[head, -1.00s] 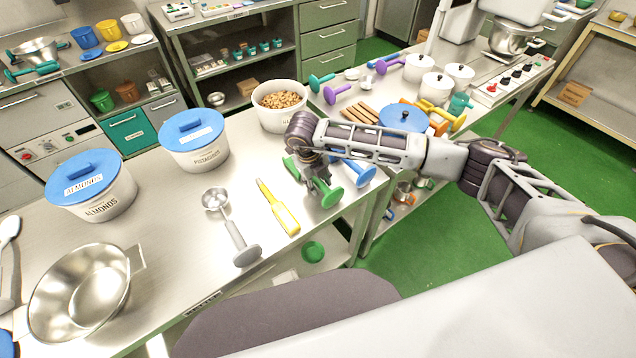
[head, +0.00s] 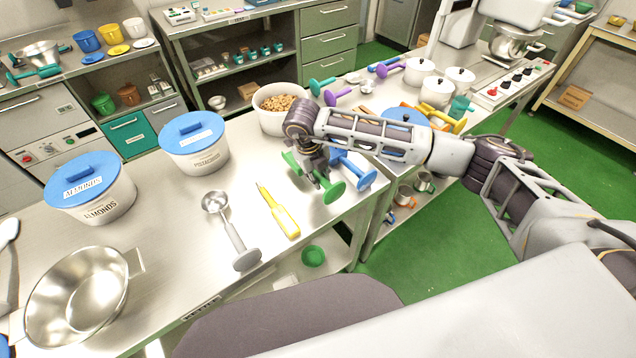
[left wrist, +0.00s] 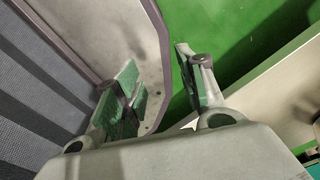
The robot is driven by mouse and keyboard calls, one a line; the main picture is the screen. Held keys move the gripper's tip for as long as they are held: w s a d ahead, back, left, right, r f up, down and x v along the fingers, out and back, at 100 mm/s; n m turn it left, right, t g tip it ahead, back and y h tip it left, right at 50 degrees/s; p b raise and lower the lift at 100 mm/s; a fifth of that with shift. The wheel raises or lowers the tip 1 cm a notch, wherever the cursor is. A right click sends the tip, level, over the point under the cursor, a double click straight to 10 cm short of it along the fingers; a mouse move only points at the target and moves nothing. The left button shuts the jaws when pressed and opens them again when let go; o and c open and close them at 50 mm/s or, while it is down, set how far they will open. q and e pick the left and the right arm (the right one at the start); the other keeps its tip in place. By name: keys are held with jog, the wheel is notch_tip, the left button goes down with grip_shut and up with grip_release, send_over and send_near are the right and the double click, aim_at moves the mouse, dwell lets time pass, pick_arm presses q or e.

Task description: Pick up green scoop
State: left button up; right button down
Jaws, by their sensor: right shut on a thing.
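The green scoop (head: 333,193) is at the right part of the near steel table in the head view, with its round green handle end toward me. My right gripper (head: 318,178) points down and is shut on it; the gripper hides the middle of the scoop. Whether the scoop is clear of the table is hard to tell. A blue scoop (head: 360,176) lies just to the right, very close to the green one. My left gripper (left wrist: 155,75) shows in the left wrist view with its fingers apart and nothing between them.
A yellow-handled tool (head: 285,221) and a grey scoop (head: 238,244) lie left of the right gripper. An open tub of nuts (head: 274,122) stands behind it. Lidded tubs (head: 195,155) and a steel bowl (head: 75,300) are farther left. The table's front edge is close.

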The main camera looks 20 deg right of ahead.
notch_tip(320, 180, up, 5)
jog(key=shift+f+b, duration=0.15)
jog(key=shift+b, duration=0.2)
jog(key=shift+r, duration=0.65)
pick_arm(q)
jog(key=shift+w+a+f, duration=0.1)
jog(key=shift+a+f, duration=0.15)
jog(key=shift+a, duration=0.2)
jog(key=shift+w+a+f, duration=0.1)
jog(key=shift+a+f, duration=0.1)
jog(key=shift+a, duration=0.25)
jog(key=shift+d, duration=0.1)
